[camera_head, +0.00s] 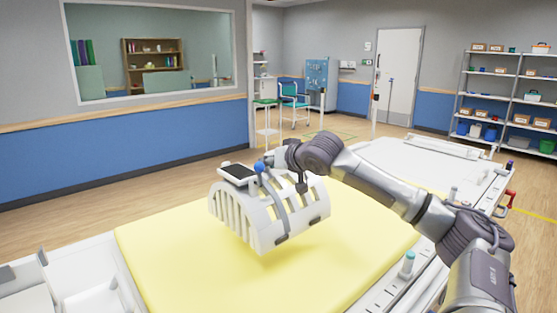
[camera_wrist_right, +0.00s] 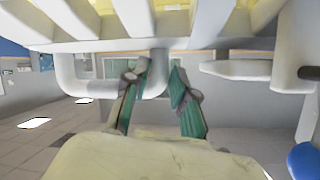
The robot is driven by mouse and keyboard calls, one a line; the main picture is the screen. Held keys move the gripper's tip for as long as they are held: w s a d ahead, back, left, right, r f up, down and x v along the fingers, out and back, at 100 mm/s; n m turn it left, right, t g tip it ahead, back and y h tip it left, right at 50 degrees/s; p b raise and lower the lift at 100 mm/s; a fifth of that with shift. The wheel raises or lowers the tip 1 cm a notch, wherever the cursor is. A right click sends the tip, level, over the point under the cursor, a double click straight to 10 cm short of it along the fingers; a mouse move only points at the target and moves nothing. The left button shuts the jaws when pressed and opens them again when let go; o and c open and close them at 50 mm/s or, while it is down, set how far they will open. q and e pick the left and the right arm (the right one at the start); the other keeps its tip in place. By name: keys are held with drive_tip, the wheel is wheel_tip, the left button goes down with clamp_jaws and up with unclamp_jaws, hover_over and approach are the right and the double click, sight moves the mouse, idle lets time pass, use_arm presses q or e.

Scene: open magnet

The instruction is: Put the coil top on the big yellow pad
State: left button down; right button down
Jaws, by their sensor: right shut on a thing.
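The coil top (camera_head: 236,214) is a white, ribbed, arched shell with a dark panel on its upper left. It is over the middle of the big yellow pad (camera_head: 165,272); I cannot tell whether its lower edge touches the pad. My right gripper (camera_wrist_right: 158,82) is shut on the coil top's white handle bar, with green-padded fingers on either side of it in the right wrist view. White ribs (camera_wrist_right: 135,18) of the coil top fill the upper part of that view, with yellow between them. In the head view the arm hides part of the coil top's upper right. My left gripper is out of view.
The pad lies on a white table with side rails (camera_head: 393,289). A small bottle-like item (camera_head: 407,265) stands on the right rail. The white table surface (camera_head: 425,165) beyond is clear. A shelf rack (camera_head: 505,100) and a teal chair (camera_head: 293,95) stand far back.

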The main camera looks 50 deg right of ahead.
drive_tip(key=w+f, duration=0.1)
drive_tip(key=w, duration=0.1)
drive_tip(key=w+a+f+p, duration=0.1)
drive_tip(key=w+f, duration=0.1)
drive_tip(key=w, duration=0.1)
drive_tip(key=w+f+p, duration=0.1)
drive_tip(key=w, duration=0.2)
drive_tip(key=shift+w+a+f, duration=0.15)
drive_tip(key=shift+a+f, duration=0.05)
drive_tip(key=shift+a, duration=0.15)
drive_tip(key=shift+f+p, duration=0.55)
drive_tip(key=shift+f, duration=1.55)
drive_tip(key=c, duration=1.2)
unclamp_jaws()
drive_tip(key=shift+f, duration=0.2)
drive_tip(key=shift+o, duration=1.3)
drive_tip(key=shift+a, duration=0.1)
drive_tip(key=shift+s, duration=0.25)
